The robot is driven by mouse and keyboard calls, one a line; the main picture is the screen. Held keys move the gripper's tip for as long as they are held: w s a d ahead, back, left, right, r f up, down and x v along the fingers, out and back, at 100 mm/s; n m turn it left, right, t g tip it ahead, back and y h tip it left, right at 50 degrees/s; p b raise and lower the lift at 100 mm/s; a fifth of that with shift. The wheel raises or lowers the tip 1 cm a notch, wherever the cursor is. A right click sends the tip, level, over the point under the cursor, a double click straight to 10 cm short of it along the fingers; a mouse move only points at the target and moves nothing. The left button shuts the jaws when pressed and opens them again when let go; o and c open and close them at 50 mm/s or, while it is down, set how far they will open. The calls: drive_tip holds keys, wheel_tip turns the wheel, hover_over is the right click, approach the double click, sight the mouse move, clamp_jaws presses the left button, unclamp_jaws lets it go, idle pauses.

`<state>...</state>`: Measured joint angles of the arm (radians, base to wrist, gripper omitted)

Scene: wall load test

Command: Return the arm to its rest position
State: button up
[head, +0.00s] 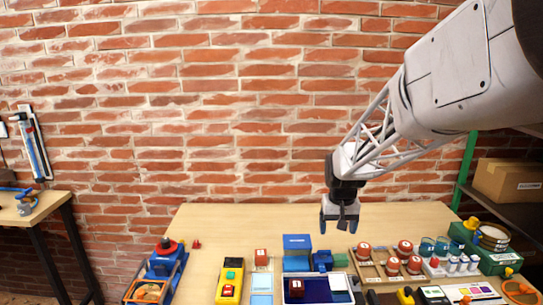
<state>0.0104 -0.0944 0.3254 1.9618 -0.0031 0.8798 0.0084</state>
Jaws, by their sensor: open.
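My gripper (340,222) hangs from my arm at the right of the head view, pointing down above the back part of the wooden table (225,220). Its fingers are apart and nothing shows between them. It appears to be in the air, clear of the things on the table. My arm reaches in from the upper right.
Below my gripper stand a blue device (297,250) and a white-rimmed tray (318,297). A wooden tray (369,272) with red-topped pieces is to the right. A yellow box with buttons (231,281) and a blue toy-like vehicle (165,260) are left. The table's back is clear.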

drive_tip(key=s+r+t, duration=0.1)
drive_tip(key=s+r, duration=0.2)
drive_tip(key=s, duration=1.4)
drive_tip(key=s+r, duration=0.3)
drive_tip(key=s, duration=1.4)
drive_tip(key=shift+s+a+t, duration=0.15)
drive_tip(key=shift+s+t, duration=0.15)
drive_tip(key=shift+t, duration=0.1)
